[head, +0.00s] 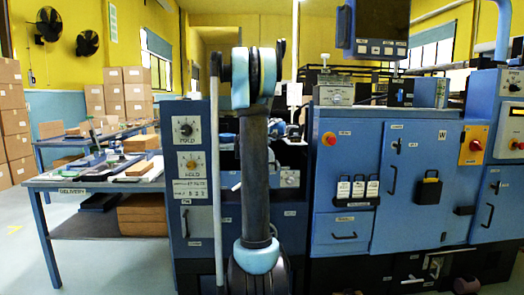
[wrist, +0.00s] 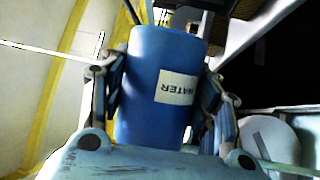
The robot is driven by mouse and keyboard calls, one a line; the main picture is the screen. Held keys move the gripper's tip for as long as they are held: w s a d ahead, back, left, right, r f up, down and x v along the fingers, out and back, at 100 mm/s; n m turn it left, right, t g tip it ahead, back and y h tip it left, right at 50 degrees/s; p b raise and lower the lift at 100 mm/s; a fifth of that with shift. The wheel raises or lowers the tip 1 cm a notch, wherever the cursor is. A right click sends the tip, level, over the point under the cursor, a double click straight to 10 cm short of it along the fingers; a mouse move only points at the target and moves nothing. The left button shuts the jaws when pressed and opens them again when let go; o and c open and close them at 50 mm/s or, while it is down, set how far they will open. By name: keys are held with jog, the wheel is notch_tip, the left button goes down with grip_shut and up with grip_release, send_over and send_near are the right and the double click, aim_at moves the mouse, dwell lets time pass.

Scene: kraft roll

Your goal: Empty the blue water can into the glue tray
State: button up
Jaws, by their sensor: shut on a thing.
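The blue water can (wrist: 152,112) fills the middle of the wrist view, with a white label reading WATER that appears upside down. My gripper (wrist: 160,95) is shut on the can, one finger on each side of it. In the head view my arm stands upright in the middle, and neither the can nor the gripper can be made out. I cannot identify the glue tray in either view.
A blue machine (head: 410,185) with cabinet doors, knobs and a red button stands close on the right. A delivery table (head: 100,182) with boards on it stands at left. Stacked cartons (head: 120,95) are behind. Open floor shows at lower left.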

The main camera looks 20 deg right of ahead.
jog(key=shift+a+f+n, duration=0.1)
jog(key=shift+f+n, duration=0.1)
jog(key=shift+n, duration=0.3)
jog(key=shift+r, duration=0.1)
